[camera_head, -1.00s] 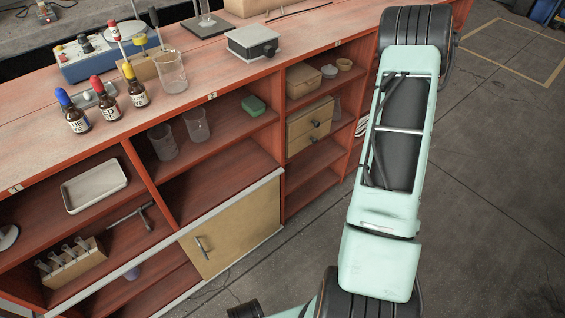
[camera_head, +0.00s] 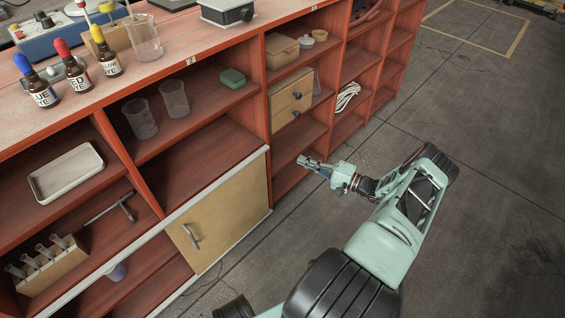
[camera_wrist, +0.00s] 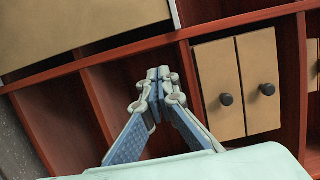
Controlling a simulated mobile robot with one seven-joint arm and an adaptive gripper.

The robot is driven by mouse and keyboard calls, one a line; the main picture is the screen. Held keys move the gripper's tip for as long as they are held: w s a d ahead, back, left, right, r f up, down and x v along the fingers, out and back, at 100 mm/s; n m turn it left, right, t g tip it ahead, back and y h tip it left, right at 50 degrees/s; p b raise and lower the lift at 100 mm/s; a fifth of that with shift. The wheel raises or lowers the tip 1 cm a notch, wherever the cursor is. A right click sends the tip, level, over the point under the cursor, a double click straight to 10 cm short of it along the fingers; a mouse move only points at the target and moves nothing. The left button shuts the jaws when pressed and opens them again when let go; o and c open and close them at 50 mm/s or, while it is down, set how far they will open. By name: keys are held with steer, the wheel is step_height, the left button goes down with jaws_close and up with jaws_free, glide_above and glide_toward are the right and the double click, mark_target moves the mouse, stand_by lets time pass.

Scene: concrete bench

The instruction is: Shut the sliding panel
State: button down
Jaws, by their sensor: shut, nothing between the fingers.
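The sliding panel (camera_head: 235,208) is a tan board with a dark metal handle (camera_head: 191,236) near its left edge. It stands at the right end of the pale rails (camera_head: 140,257), covering the right part of the lower row; the part left of it is open. In the wrist view a tan surface that looks like the panel (camera_wrist: 75,22) fills the upper left. My gripper (camera_head: 304,160) is to the right of the panel, in front of the lower shelves, apart from the handle. In the wrist view its fingertips (camera_wrist: 158,76) are together with nothing between them.
The floor (camera_head: 470,230) at right is clear.

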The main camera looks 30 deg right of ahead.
mark_target(268, 152)
steer(key=x, duration=0.3)
steer(key=s+a+b+x, duration=0.1)
steer(key=x, duration=0.2)
steer(key=a+b+x, duration=0.1)
steer(key=x, duration=0.3)
steer(key=shift+s, duration=0.1)
steer(key=shift+s+a, duration=0.3)
steer(key=shift+a, duration=0.5)
